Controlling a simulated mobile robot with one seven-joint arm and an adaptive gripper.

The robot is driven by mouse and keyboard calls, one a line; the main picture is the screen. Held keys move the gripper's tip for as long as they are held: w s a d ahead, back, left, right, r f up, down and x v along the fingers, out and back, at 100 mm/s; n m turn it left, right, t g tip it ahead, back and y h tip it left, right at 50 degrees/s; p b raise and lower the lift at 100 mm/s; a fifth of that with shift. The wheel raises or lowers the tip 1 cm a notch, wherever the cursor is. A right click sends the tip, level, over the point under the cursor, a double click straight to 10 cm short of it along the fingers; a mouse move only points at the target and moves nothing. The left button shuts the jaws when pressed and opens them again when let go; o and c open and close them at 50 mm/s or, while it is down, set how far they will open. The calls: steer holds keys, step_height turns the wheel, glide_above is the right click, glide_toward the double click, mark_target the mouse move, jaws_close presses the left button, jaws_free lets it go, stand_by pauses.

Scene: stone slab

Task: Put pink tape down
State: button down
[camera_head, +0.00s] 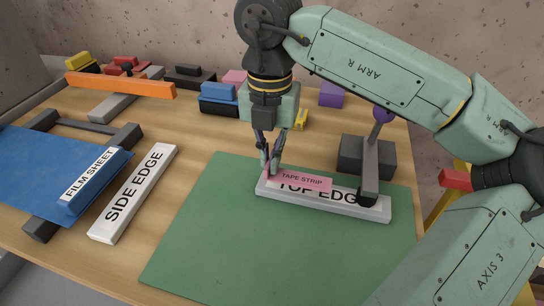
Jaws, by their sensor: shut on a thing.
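The pink tape, a flat strip labelled "TAPE STRIP" (302,180), is over the upper left part of the grey bar labelled "TOP EDGE" (335,204). It covers part of that bar's lettering. My gripper (269,172) points down at the tape's left end and is shut on it. I cannot tell whether the tape touches the bar or is held just above it. The bar lies on the green mat (230,240). The tape's left end is partly hidden by the fingers.
A grey stand with a purple knob (383,113) reaches over the bar's right end. A "SIDE EDGE" bar (133,195) and a blue film sheet (50,165) lie left. Several coloured blocks and an orange bar (120,84) stand behind. The mat's front is clear.

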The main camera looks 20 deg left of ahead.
steer(key=shift+w, duration=0.35)
steer(key=shift+w+a+p, duration=0.1)
steer(key=shift+w+p, duration=0.2)
steer(key=shift+w, duration=0.25)
step_height(320, 180, down, 3)
steer(key=shift+s+r+p, duration=0.1)
steer(key=shift+p, duration=0.3)
steer(key=shift+f, duration=0.45)
steer(key=shift+f+b, duration=0.25)
steer(key=shift+b, duration=0.05)
steer(key=c, duration=1.8)
jaws_free()
steer(key=shift+r, duration=0.1)
